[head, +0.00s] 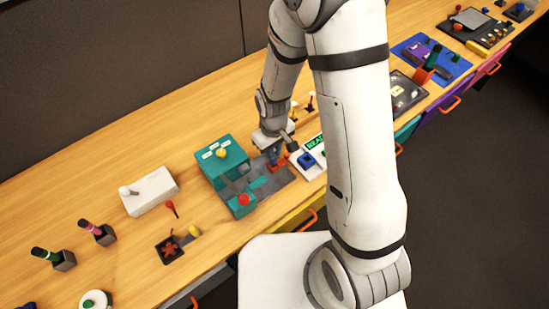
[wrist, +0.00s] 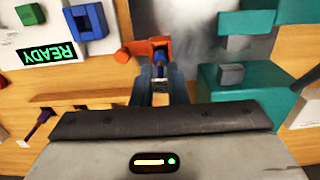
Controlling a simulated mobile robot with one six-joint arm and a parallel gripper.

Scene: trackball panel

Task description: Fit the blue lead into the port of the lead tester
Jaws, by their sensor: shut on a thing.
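My gripper (head: 274,150) points down over a grey plate beside the teal machine. In the wrist view my gripper (wrist: 160,75) is shut on a small dark blue piece (wrist: 159,60) that looks like the blue lead; the fingers hide most of it. An orange part (wrist: 140,50) lies right around or behind the fingertips; I cannot tell whether it touches the lead. The lead tester is a white panel with a lit READY display (wrist: 47,54). Its blue square port (wrist: 88,22) stands at upper left in the wrist view, apart from my gripper. The port also shows in the head view (head: 306,160).
The teal machine (head: 222,165) with yellow and red knobs stands close left of my gripper in the head view. A white box (head: 150,192) stands farther left. Small knobbed sticks (head: 309,102) rise behind my gripper. My arm covers part of the bench right of the tester.

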